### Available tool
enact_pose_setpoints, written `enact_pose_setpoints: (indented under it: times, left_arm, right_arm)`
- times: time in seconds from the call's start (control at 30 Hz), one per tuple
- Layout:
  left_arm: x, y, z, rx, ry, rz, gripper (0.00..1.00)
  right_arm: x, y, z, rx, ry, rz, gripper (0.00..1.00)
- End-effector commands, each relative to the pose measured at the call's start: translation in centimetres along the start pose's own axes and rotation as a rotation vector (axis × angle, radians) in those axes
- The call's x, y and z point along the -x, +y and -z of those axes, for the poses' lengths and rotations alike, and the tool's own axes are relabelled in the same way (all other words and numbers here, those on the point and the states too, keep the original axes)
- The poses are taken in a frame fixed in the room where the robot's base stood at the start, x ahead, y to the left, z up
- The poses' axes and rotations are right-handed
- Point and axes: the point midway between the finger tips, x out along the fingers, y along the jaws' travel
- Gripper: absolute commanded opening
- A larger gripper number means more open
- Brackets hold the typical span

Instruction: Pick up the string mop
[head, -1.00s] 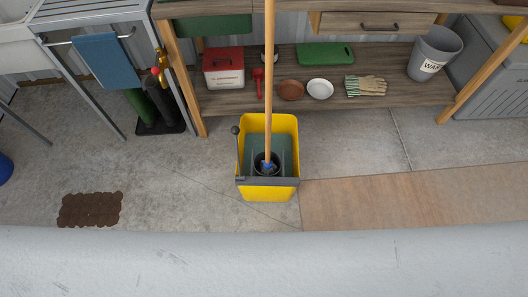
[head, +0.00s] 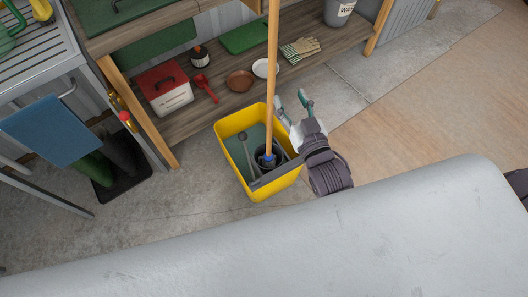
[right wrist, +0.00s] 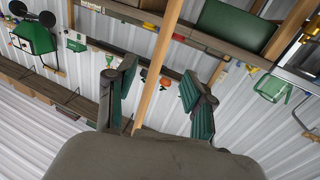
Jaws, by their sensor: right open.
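The string mop (head: 272,75) stands upright in a yellow bucket (head: 226,128) in the head view. Its long wooden handle rises out of the top of the picture, and its blue lower fitting sits in the dark wringer; the strings are hidden. My right gripper (head: 292,100) is just right of the handle, beside the bucket's rim, with its green-padded fingers apart and empty. In the right wrist view the wooden handle (right wrist: 165,50) shows in the gap between the open fingers (right wrist: 158,76); how far ahead of them it is I cannot tell. My left gripper is not in view.
A wooden bench's lower shelf (head: 215,112) behind holds a red-lidded box (head: 163,88), a brown dish (head: 239,80), a white dish and gloves (head: 300,48). A rack with a blue towel (head: 50,130) stands left. The floor right of the bucket is open.

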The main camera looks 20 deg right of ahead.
Motion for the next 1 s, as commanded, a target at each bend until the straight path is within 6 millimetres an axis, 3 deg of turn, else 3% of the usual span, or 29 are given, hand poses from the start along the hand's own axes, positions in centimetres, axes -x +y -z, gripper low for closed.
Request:
enact_pose_setpoints:
  times: [0.13, 0.3, 0.57, 0.83, 1.0]
  left_arm:
    - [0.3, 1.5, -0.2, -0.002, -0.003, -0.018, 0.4]
    - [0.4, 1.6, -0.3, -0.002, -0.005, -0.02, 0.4]
    - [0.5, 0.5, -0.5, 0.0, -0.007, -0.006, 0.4]
    - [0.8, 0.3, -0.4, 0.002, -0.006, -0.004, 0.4]
    - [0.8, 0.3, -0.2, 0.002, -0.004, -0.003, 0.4]
  right_arm:
    - [-3.1, 0.0, 0.2, 0.0, 0.003, 0.0, 0.53]
    - [-6.1, -0.1, 0.1, 0.001, -0.001, 0.0, 0.53]
    - [-8.1, -0.2, 0.1, 0.0, -0.002, 0.001, 0.53]
    - [-12.0, -0.7, 0.3, 0.0, -0.002, 0.001, 0.53]
    - [-12.8, -0.7, 0.2, 0.001, -0.003, 0.002, 0.53]
